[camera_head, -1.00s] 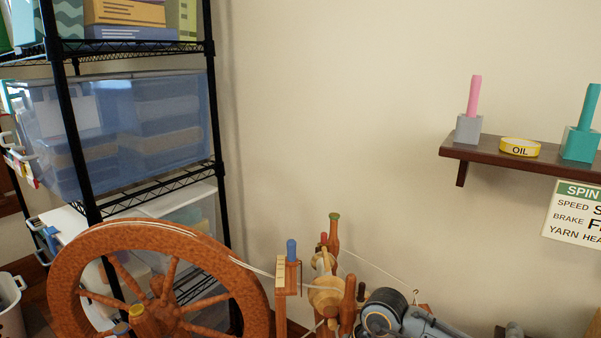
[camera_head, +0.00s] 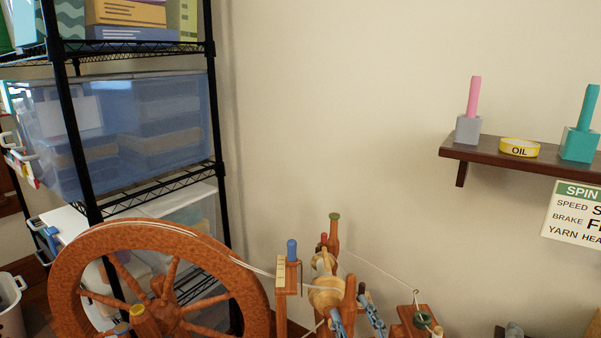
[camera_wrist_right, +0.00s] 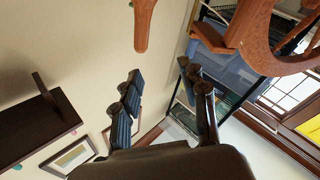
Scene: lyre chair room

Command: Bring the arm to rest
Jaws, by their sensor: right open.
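My right gripper (camera_head: 356,316) shows only by its two blue-grey fingers at the bottom of the head view, in front of the lower part of the spinning wheel's flyer. In the right wrist view my right gripper (camera_wrist_right: 161,72) has its fingers spread wide apart with nothing between them. The wooden spinning wheel (camera_head: 95,240) stands at the lower left, and white yarn runs from it over the spindle parts (camera_head: 326,270). The rest of my right arm is mostly below the frame. My left gripper is not in view.
A black wire rack (camera_head: 215,130) with a blue bin (camera_head: 150,140) stands at the left.

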